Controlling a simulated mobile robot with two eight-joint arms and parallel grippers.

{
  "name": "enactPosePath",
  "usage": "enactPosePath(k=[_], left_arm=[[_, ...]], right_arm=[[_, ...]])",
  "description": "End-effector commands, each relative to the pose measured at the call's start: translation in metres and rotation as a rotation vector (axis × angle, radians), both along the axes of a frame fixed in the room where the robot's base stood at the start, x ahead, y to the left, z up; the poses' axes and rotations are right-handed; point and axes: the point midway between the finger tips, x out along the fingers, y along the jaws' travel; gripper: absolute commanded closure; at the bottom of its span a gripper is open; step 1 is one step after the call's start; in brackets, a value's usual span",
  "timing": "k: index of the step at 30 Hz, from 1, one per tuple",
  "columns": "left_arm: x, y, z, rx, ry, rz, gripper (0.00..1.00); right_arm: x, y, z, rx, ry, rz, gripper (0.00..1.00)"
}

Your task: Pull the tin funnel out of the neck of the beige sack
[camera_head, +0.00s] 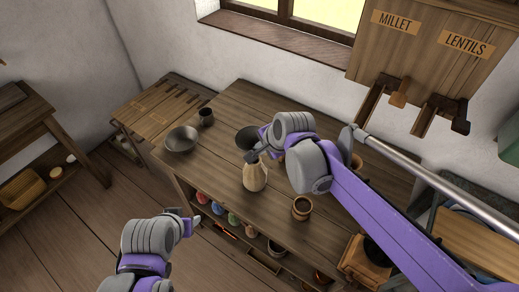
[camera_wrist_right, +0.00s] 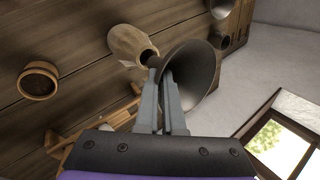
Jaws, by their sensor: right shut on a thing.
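The beige sack (camera_head: 254,178) stands on the wooden table, and it also shows in the right wrist view (camera_wrist_right: 128,44) with a dark opening at its neck. The tin funnel (camera_head: 246,137) is a dark grey cone; its wide mouth shows in the right wrist view (camera_wrist_right: 192,76). My right gripper (camera_head: 256,155) is shut on the funnel near its narrow end, right by the sack's neck. The fingers hide the spout tip, so I cannot tell whether it is still inside the neck. My left gripper (camera_head: 189,215) is low, in front of the table, away from the sack; its jaw opening is unclear.
A grey bowl (camera_head: 181,138) and a dark cup (camera_head: 206,116) stand at the table's left. A wooden mug (camera_head: 302,208) stands right of the sack. A grinder (camera_head: 366,258) is at the right end. Coloured jars (camera_head: 219,209) sit on the shelf below.

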Motion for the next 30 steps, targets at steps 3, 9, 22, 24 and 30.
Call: enactPosePath(k=[3, 9, 22, 24, 30], left_arm=[[0.001, 0.000, 0.002, 0.000, -0.002, 0.000, 0.50], [0.001, 0.000, 0.001, 0.000, -0.002, 0.000, 0.50], [0.010, 0.000, 0.016, 0.000, -0.020, 0.000, 0.50], [0.010, 0.000, 0.016, 0.000, -0.020, 0.000, 0.50], [0.010, 0.000, 0.015, 0.000, -0.019, 0.000, 0.50]], right_arm=[[0.000, 0.000, 0.003, 0.001, -0.001, 0.000, 1.00], [0.000, 0.000, 0.002, 0.000, 0.000, 0.000, 1.00], [0.001, 0.000, 0.032, 0.000, -0.002, 0.000, 1.00], [0.000, 0.000, 0.038, 0.000, -0.001, 0.001, 1.00], [0.000, 0.000, 0.042, 0.000, 0.000, 0.000, 1.00]])
